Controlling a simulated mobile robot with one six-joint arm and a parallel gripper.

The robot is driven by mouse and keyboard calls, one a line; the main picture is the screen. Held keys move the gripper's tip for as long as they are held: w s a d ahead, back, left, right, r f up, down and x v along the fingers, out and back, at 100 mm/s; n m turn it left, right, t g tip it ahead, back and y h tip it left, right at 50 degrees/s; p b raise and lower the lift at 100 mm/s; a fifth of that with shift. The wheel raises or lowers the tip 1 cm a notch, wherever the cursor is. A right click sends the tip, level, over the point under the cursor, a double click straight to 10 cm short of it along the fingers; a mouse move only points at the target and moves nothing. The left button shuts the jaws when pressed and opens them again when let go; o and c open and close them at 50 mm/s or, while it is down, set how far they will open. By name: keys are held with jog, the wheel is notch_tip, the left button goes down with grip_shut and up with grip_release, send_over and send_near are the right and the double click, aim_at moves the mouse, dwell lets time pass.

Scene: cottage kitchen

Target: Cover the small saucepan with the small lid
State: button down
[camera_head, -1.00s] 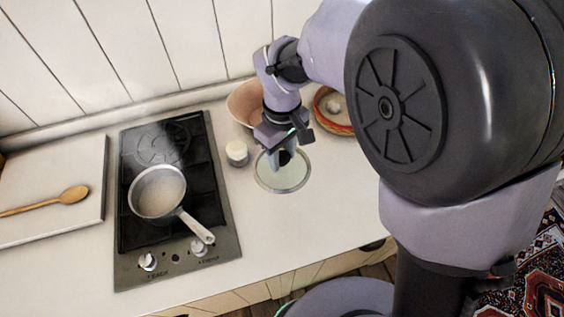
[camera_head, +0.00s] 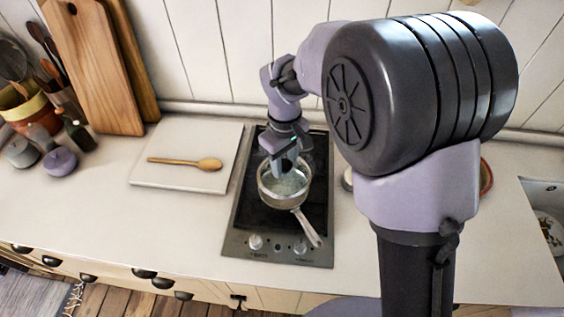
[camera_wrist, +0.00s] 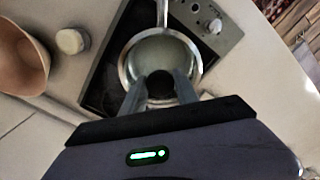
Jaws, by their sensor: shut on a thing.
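The small saucepan (camera_head: 283,203) stands on the dark hob, its handle pointing to the front right. My gripper (camera_head: 281,173) is directly above it, pointing down. In the wrist view my gripper (camera_wrist: 159,80) is shut on the dark knob of the small lid (camera_wrist: 159,50). The lid is a clear glass disc with a pale metal rim, roughly centred over the saucepan. The saucepan's handle (camera_wrist: 162,13) shows beyond the lid in the wrist view. I cannot tell whether the lid touches the saucepan's rim or hangs just above it.
The hob (camera_head: 250,215) has knobs along its front. A white board (camera_head: 185,175) with a wooden spoon (camera_head: 190,163) lies to its left. A small pale jar (camera_wrist: 71,41) and a pinkish bowl (camera_wrist: 20,62) stand on the counter nearby. The counter's front left is clear.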

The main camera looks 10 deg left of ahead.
aim_at(284, 174)
jog(key=shift+f+b, duration=1.55)
jog(key=shift+f, duration=0.65)
jog(key=shift+f, duration=0.5)
jog(key=c, duration=1.2)
grip_release()
notch_tip(284, 174, up, 11)
jog(key=p, duration=0.9)
jog(key=shift+r, duration=0.1)
jog(key=shift+a, duration=0.1)
